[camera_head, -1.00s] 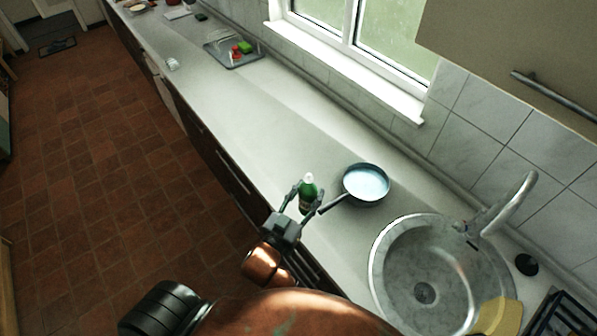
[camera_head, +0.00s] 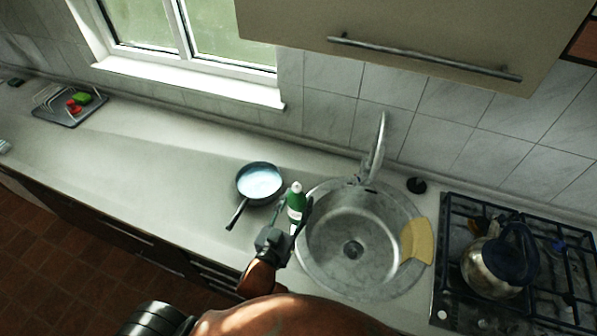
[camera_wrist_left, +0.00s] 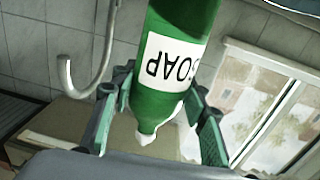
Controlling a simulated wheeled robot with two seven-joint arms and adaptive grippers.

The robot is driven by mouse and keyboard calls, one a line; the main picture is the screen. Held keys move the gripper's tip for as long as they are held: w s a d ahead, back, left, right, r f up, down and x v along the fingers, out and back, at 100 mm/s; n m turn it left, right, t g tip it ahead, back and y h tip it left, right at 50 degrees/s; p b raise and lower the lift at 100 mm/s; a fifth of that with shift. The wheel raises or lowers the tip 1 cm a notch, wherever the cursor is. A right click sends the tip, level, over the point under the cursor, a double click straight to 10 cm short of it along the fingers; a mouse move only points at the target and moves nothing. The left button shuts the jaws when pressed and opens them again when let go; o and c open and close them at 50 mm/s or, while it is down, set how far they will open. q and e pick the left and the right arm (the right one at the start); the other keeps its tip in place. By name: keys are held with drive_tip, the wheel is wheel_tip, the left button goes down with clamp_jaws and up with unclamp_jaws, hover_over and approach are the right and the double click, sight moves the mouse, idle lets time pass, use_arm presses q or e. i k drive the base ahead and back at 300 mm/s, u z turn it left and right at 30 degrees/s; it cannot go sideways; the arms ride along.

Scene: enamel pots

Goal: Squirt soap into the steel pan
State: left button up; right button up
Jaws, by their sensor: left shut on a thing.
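The green soap bottle (camera_head: 296,200) with a white cap stands upright in my left gripper (camera_head: 294,207), whose fingers are shut around it. In the left wrist view the bottle (camera_wrist_left: 178,60) shows upside down, with its white SOAP label facing the camera. The pan (camera_head: 260,181), round with a dark rim, pale bluish inside and dark handle, sits on the counter just left of the bottle. The bottle is between the pan and the sink's left rim, not over the pan. Its exact height above the counter is hard to tell. My right gripper is not in view.
The round steel sink (camera_head: 325,225) with a tall tap (camera_head: 377,150) lies right of the bottle. A yellow cloth (camera_head: 417,241) lies on its right rim. A kettle (camera_head: 490,268) stands on the hob further right. Counter left of the pan is clear up to a tray (camera_head: 66,118).

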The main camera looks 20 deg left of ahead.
sight(259, 183)
drive_tip(key=z, duration=2.7)
drive_tip(key=k, duration=2.05)
drive_tip(key=u, duration=1.55)
drive_tip(key=i, duration=0.45)
drive_tip(key=u, duration=0.05)
